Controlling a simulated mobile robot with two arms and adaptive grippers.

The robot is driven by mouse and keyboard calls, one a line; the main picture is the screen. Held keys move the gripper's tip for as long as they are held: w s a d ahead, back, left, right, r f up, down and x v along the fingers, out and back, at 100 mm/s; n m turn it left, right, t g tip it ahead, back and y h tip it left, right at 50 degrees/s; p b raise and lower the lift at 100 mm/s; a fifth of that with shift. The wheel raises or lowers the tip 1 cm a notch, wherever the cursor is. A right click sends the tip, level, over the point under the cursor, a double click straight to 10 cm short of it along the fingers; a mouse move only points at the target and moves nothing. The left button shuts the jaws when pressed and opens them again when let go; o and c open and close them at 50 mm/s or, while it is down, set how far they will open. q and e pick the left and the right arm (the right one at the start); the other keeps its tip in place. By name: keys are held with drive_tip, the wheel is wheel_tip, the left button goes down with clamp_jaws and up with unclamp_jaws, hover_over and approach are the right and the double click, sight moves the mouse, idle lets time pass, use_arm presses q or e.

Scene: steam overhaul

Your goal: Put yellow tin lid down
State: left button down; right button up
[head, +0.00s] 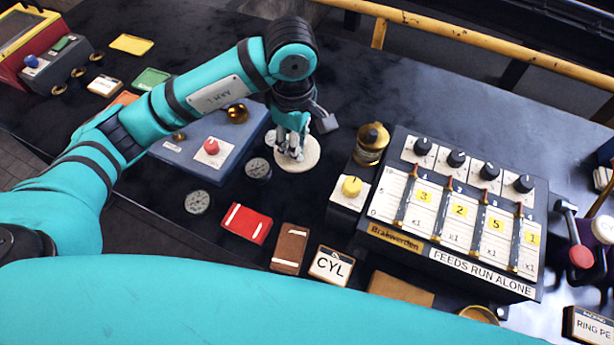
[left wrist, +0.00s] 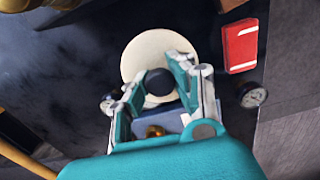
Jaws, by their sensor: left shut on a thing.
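A pale cream, round disc with a black knob, apparently the tin lid, is under my left gripper (head: 293,150) in the head view, where its rim (head: 310,160) shows. In the left wrist view the disc (left wrist: 145,52) lies flat behind the fingers. My left gripper (left wrist: 158,88) points down and is shut on the black knob (left wrist: 158,82), with a finger on either side. I cannot tell whether the disc touches the bench or hangs just above it. My right gripper is not in view.
A blue box (head: 222,160) with a red knob is left of the disc. Dials (head: 258,168), a red case (head: 246,223) and a brown case (head: 290,248) lie nearer. A brass pot (head: 371,143) and control panel (head: 455,215) stand right.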

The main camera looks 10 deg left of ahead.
sight(309, 149)
use_arm(q)
drive_tip(key=d+n, duration=0.2)
drive_tip(key=n, duration=0.1)
drive_tip(key=shift+w+d+f, duration=0.1)
drive_tip(key=shift+w+f, duration=0.05)
drive_tip(key=shift+f, duration=0.25)
drive_tip(key=shift+w+f+n, duration=0.15)
drive_tip(key=shift+f+n, duration=0.05)
drive_tip(key=shift+n, duration=0.5)
drive_tip(key=shift+w+f+n, duration=0.15)
drive_tip(key=shift+f+n, duration=0.15)
drive_tip(key=shift+f, duration=0.05)
wheel_tip(309, 149, down, 5)
drive_tip(key=shift+f+p, duration=0.1)
drive_tip(key=shift+p, duration=0.5)
drive_tip(key=shift+f, duration=0.65)
wheel_tip(309, 149, down, 3)
drive_tip(key=shift+r+p, duration=0.1)
drive_tip(key=shift+p, duration=0.4)
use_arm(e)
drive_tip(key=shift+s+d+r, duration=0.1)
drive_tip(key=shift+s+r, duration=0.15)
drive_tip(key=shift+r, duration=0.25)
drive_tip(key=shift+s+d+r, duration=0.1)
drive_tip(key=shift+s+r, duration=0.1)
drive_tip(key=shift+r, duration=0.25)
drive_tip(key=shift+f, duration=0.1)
